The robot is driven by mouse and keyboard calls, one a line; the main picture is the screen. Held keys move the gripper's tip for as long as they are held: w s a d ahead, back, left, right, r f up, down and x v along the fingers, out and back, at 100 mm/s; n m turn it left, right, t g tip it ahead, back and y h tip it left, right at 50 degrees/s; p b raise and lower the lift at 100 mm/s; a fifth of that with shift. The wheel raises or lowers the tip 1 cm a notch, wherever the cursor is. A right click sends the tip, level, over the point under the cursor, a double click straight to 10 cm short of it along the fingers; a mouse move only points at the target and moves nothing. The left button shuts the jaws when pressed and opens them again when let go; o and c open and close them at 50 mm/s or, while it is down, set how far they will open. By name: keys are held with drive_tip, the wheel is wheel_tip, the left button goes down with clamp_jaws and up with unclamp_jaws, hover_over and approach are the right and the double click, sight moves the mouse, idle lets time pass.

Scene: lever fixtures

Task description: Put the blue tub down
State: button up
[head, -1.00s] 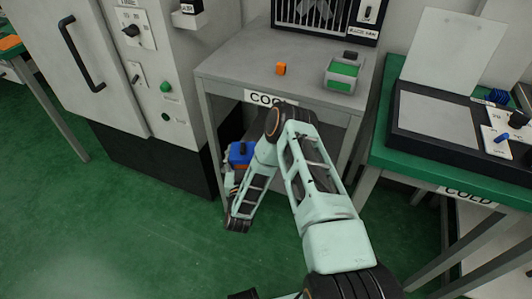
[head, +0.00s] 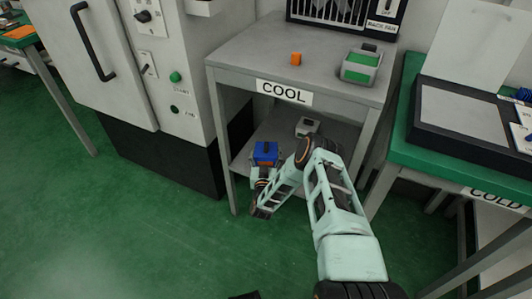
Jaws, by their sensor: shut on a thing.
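The fingertips are small and partly hidden by the tub and my wrist. I cannot tell whether the tub's base touches the shelf (head: 240,170).
A small grey-white tub (head: 307,126) stands farther back on the lower shelf. Table legs flank the shelf opening. A green table (head: 405,140) labelled COLD is at right.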

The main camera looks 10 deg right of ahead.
drive_tip(key=shift+r, duration=0.15)
drive_tip(key=shift+f, duration=0.25)
drive_tip(key=o, duration=2.1)
drive_tip(key=shift+r, duration=0.15)
drive_tip(key=shift+s+r, duration=0.1)
drive_tip(key=p+v, duration=0.3)
drive_tip(key=v, duration=0.8)
drive_tip(key=shift+s, duration=0.35)
